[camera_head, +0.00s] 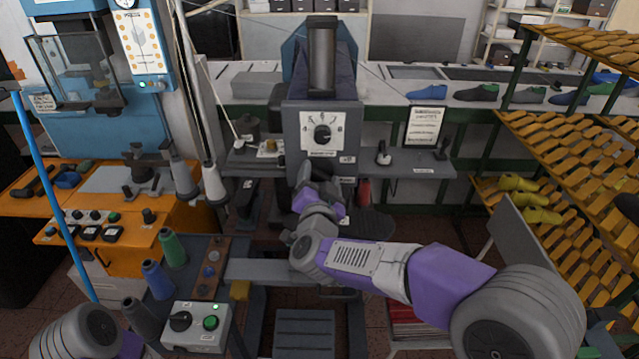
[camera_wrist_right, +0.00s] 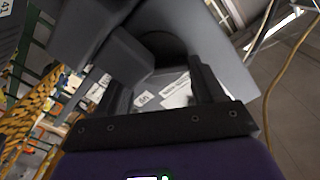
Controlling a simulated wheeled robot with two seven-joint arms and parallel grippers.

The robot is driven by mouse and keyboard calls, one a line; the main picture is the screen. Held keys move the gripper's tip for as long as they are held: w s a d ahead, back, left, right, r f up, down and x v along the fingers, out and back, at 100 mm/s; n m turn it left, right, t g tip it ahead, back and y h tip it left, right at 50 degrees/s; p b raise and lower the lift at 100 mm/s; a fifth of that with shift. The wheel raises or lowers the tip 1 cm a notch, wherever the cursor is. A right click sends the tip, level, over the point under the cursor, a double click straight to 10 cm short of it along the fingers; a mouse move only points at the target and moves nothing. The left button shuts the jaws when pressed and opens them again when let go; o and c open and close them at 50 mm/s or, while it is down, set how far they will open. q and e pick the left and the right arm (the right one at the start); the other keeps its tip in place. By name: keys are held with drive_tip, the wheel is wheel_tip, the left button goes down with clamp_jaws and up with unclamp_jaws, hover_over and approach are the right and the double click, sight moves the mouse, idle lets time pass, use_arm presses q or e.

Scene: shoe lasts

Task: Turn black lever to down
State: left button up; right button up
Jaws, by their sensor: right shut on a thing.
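The grey machine head (camera_head: 350,120) stands in the middle of the head view, with a numbered dial and black knob (camera_head: 322,133) on its front. My right gripper (camera_head: 308,184) is at the machine's front left, below the dial plate. It is shut on a dark part that I take to be the black lever; my gripper mostly hides it in the head view. In the right wrist view, my right gripper's fingers (camera_wrist_right: 160,80) stand apart around a dark grey blocky part (camera_wrist_right: 125,55). The lever's exact angle is unclear. My left gripper is out of view.
A grey shelf (camera_head: 410,160) with a small black-knobbed part (camera_head: 383,154) extends right of the machine. A control box (camera_head: 196,326) and thread cones (camera_head: 172,249) stand at lower left. An orange rack of shoe lasts (camera_head: 575,150) fills the right side.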

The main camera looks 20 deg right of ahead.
idle(0.5)
drive_tip(key=o, duration=1)
drive_tip(key=shift+o, duration=0.2)
drive_tip(key=v, duration=0.7)
drive_tip(key=shift+s, duration=0.35)
drive_tip(key=shift+a, duration=0.1)
